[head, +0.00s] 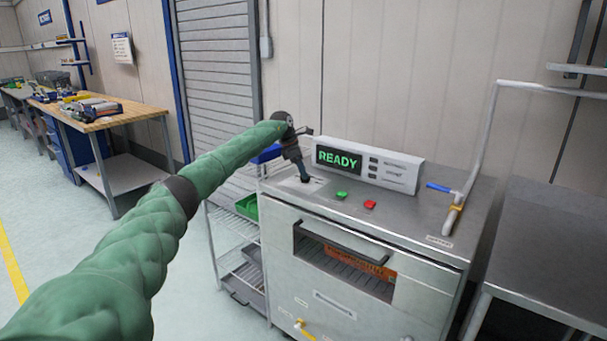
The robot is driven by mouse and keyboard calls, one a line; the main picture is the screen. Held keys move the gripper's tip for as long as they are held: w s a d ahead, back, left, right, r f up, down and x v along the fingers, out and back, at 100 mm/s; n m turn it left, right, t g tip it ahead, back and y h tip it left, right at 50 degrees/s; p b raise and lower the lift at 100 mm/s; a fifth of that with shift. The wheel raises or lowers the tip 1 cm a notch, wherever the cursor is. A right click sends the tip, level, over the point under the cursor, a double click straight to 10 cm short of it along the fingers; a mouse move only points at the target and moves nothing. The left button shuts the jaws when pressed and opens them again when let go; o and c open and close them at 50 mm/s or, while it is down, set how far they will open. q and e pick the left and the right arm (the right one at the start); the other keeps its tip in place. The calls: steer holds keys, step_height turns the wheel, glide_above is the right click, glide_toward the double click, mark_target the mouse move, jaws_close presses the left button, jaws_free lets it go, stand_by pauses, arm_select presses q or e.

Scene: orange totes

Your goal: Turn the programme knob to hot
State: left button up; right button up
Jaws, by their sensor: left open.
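My left arm, in a green sleeve, reaches in from the left in the head view. My left gripper (305,179) points down at the left end of the top of the steel machine (420,224). Its fingers are small and dark here and are open. A pale plate (316,186) shows around the fingertips. The programme knob is not clearly visible; the fingers cover that spot, so I cannot tell whether they touch it or which way it points. The display (339,160) behind reads READY in green. My right gripper is not in view.
A green button (341,195) and a red button (370,204) sit just right of the gripper. A blue-handled lever (440,188) and pipe stand at the right. An orange tote (350,262) shows through the front opening. Wire shelving (232,240) stands left.

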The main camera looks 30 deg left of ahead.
mark_target(297, 182)
arm_select(q)
steer(key=v, duration=0.6)
steer(key=shift+b, duration=0.35)
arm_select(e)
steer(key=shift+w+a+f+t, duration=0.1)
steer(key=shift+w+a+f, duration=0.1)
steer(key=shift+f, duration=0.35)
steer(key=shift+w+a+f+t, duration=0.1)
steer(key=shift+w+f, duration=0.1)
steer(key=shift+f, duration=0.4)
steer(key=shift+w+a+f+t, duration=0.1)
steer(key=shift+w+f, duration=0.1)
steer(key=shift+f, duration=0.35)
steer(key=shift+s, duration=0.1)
